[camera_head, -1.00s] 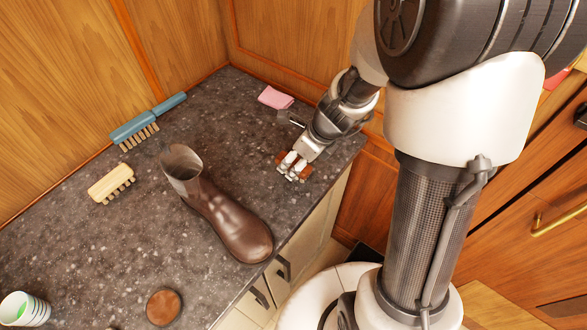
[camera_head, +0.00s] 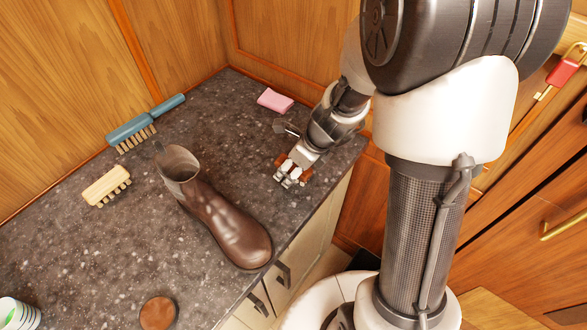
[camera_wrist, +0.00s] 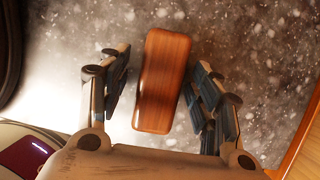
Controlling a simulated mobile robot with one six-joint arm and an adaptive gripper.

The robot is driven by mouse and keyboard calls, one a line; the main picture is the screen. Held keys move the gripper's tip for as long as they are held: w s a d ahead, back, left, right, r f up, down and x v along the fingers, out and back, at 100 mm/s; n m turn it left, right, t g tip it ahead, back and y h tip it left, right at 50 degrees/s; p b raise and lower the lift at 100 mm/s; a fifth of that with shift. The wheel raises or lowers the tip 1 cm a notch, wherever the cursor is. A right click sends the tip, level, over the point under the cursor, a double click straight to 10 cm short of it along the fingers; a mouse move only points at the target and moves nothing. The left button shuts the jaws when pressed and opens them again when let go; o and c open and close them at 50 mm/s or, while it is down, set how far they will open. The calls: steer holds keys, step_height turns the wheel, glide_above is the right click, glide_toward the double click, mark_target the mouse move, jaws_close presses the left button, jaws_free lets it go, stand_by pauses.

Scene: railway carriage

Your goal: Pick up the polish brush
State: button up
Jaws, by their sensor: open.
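A reddish-brown wooden block, seemingly the back of the polish brush (camera_wrist: 163,80), lies on the dark speckled counter in the wrist view. My gripper (camera_wrist: 160,92) is open, with one finger on each side of it and a gap showing on both sides. Any bristles under the block are hidden. In the head view my gripper (camera_head: 291,172) is low over the counter's right part, covering most of the block (camera_head: 306,176). A blue-handled brush (camera_head: 132,130) and a cream brush (camera_head: 106,186) lie at the left, away from my gripper.
A brown boot (camera_head: 222,215) stands left of my gripper on the counter (camera_head: 110,250). A pink sponge-like block (camera_head: 275,100) lies behind. A round brown tin (camera_head: 158,313) and stacked cups (camera_head: 18,314) are at the front left. The counter's edge is close on the right.

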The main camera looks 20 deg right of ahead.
steer(key=shift+c, duration=0.3)
steer(key=c, duration=1.1)
step_height(320, 180, up, 21)
steer(key=p, duration=1.2)
steer(key=shift+f, duration=0.2)
